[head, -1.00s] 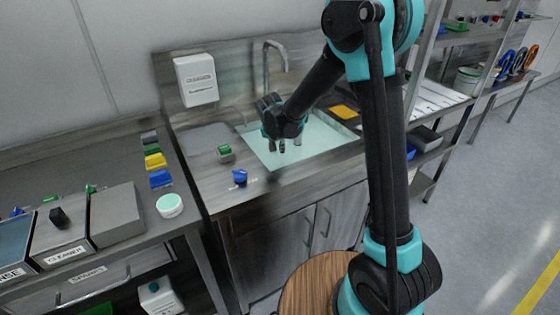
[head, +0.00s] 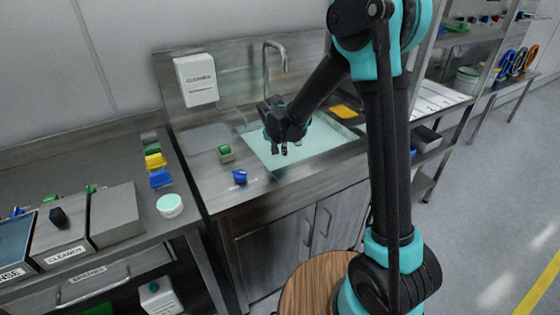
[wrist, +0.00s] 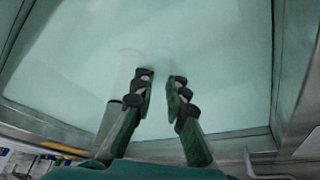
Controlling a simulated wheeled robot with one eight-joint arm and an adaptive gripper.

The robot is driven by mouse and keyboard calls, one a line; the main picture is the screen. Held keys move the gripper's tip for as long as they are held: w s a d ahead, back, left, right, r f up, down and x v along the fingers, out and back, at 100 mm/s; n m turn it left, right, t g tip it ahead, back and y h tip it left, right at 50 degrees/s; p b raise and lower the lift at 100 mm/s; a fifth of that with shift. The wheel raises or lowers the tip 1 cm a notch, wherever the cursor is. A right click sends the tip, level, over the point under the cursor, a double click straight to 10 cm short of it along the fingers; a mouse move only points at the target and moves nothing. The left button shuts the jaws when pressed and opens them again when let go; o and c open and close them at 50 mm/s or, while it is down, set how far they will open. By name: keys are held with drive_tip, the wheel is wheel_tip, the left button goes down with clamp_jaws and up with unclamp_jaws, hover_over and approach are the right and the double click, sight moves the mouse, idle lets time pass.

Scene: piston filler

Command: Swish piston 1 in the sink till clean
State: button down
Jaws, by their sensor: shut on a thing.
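The sink (head: 262,158) is a square basin of pale green water in the counter. My gripper (head: 277,151) points down over the basin, with its fingertips low at the water. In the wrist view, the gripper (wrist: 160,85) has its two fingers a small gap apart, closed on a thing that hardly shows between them. A grey cylindrical shape (wrist: 110,119) shows beside the left finger and looks like part of piston 1. The rest of the piston is hidden or too faint to make out, and I cannot tell whether it is clean.
A faucet (head: 267,65) stands behind the basin, and a white cleaner dispenser (head: 196,80) hangs to its left. A blue part (head: 239,176) and a green-topped part (head: 225,153) sit left of the basin. A yellow item (head: 343,111) lies at its back right.

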drive_tip(key=shift+w+a, duration=0.2)
drive_tip(key=shift+a, duration=0.05)
wheel_tip(320, 180, up, 14)
drive_tip(key=shift+f, duration=0.25)
idle(1.5)
drive_tip(key=shift+r, duration=0.1)
idle(1.0)
drive_tip(key=shift+r, duration=1.9)
